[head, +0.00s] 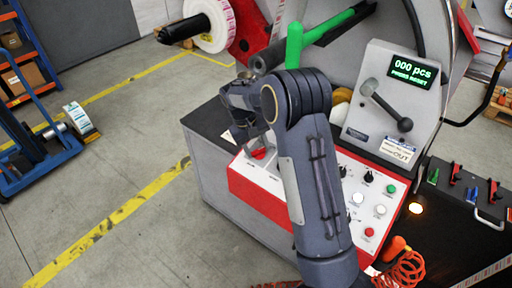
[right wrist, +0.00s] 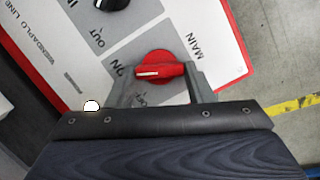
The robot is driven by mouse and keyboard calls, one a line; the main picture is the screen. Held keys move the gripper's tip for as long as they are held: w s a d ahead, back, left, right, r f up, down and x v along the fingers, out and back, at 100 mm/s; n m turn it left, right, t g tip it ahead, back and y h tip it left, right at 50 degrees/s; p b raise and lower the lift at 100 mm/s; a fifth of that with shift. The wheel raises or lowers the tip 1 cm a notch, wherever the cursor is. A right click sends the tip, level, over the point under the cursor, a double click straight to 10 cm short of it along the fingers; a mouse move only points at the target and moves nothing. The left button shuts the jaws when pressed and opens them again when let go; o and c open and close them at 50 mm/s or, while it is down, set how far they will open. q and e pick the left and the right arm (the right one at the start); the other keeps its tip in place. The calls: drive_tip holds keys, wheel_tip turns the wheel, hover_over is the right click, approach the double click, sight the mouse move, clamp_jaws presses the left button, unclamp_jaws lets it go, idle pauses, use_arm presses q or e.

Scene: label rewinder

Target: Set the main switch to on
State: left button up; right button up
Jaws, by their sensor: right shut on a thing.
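The main switch is a red rotary knob (right wrist: 160,70) on the white control panel (right wrist: 215,20). In the right wrist view its white pointer line lies toward the ON label (right wrist: 117,68); a second label below is partly hidden by a finger. My right gripper (right wrist: 162,84) has a grey finger on either side of the knob and is shut on it. In the head view my right gripper (head: 258,146) reaches down onto the panel's left end, with a bit of the red knob (head: 259,154) showing beneath. My left gripper is not in view.
The green display (head: 411,70) reads "000 pcs" and "PRESS RESET". Black knobs and coloured buttons (head: 381,210) sit right of my forearm. A lever (head: 385,105) and a green bar (head: 295,45) stand behind. The floor at left is mostly clear, with a blue trolley (head: 40,160).

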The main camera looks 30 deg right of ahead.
drive_tip(key=shift+o, duration=0.2)
drive_tip(key=shift+m, duration=0.4)
drive_tip(key=o, duration=1)
drive_tip(key=shift+c, duration=0.2)
drive_tip(key=v, duration=0.8)
drive_tip(key=shift+s+d+f, duration=0.1)
drive_tip(key=shift+f, duration=0.05)
